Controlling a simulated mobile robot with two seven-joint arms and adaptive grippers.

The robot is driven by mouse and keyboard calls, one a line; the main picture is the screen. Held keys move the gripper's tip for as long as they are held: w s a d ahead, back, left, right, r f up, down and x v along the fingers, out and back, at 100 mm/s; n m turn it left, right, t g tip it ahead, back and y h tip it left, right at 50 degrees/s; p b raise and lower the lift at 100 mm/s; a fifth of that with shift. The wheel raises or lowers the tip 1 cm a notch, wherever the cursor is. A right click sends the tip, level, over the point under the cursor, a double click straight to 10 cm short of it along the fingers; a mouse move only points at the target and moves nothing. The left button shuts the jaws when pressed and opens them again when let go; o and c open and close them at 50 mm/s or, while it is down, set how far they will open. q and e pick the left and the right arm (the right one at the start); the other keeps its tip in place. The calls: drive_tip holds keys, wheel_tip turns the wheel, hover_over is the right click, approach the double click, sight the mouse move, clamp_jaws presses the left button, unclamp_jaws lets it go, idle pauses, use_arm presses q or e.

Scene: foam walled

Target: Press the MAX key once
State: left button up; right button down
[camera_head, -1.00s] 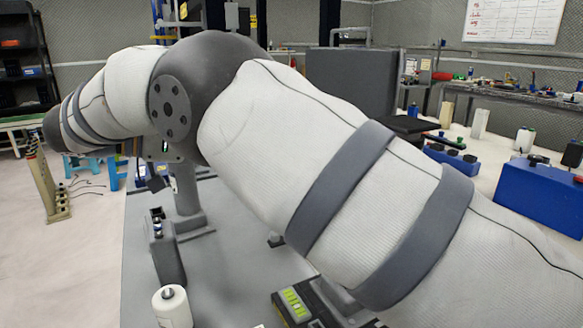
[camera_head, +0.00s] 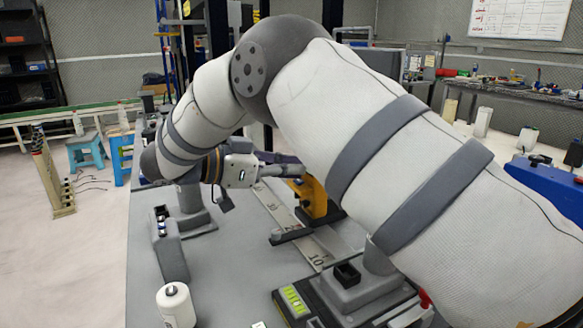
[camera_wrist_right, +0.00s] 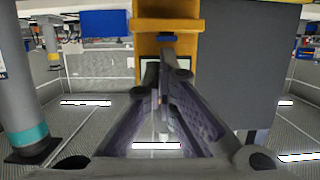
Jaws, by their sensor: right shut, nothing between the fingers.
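My right gripper (camera_head: 298,170) reaches right toward the yellow-orange device (camera_head: 313,199), which stands on a dark base. In the wrist view the right gripper (camera_wrist_right: 160,72) is shut and empty, its fingers pointing at the yellow device (camera_wrist_right: 166,10). A small blue part (camera_wrist_right: 166,37) shows on the device just beyond the fingertips; I cannot tell whether they touch. No MAX label is readable, so I cannot tell which part is the MAX key. My right arm hides part of the table. My left gripper is not in view.
A long grey ruler strip (camera_head: 277,209) lies on the grey table (camera_head: 240,285). A dark unit with a yellow-green panel (camera_head: 295,299), a white bottle (camera_head: 176,305) and a grey holder (camera_head: 170,250) stand near the front. Bare table lies between them.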

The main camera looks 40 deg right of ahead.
drive_tip(key=shift+a+f, duration=0.1)
drive_tip(key=shift+f, duration=0.8)
